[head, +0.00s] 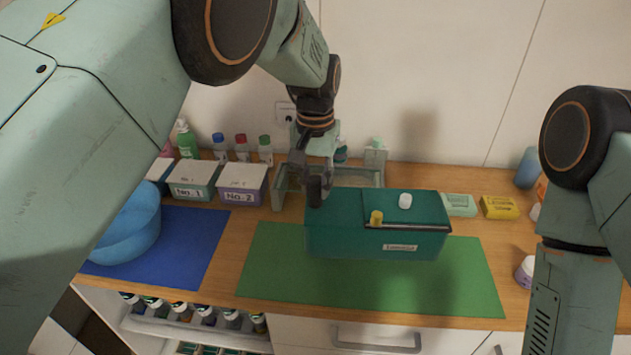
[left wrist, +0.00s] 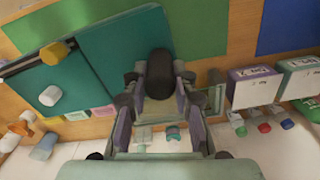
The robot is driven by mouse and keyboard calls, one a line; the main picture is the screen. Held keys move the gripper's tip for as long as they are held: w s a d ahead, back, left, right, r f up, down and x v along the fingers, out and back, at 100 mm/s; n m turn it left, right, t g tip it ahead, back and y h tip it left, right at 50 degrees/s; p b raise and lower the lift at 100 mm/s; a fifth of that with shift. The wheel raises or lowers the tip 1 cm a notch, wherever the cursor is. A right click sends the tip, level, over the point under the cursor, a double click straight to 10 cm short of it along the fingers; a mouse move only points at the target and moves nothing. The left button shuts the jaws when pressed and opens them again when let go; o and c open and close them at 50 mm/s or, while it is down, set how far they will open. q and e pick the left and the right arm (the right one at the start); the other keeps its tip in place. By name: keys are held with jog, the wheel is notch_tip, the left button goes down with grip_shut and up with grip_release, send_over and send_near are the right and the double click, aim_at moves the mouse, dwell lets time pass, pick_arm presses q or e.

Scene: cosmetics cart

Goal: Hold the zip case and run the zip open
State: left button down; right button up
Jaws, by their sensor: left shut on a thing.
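The zip case (head: 340,238) is a teal box on the green mat, with a small label on its front. A yellow pull (head: 376,217) stands at the left end of a dark strip along its upper front edge. A white knob (head: 405,200) sits on the top. Both also show in the left wrist view, the yellow pull (left wrist: 54,53) and the white knob (left wrist: 51,95). My left gripper (head: 315,188) is shut on a black rounded grip (left wrist: 160,72) at the case's left end. My right arm shows at the right edge; its gripper is out of view.
A green mat (head: 275,267) lies under the case, with bare mat in front. A blue bowl (head: 133,222) on a blue mat (head: 200,240) and labelled boxes (head: 242,184) stand left. A yellow box (head: 499,207) and a white jar (head: 525,270) are right.

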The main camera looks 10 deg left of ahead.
pick_arm(q)
notch_tip(320, 180, down, 2)
jog(key=shift+s+f+b, duration=0.1)
jog(key=shift+b, duration=0.3)
jog(key=shift+f+b, duration=1.35)
jog(key=shift+f, duration=2.1)
pick_arm(e)
jog(key=shift+f, duration=1.8)
jog(key=shift+o, duration=0.3)
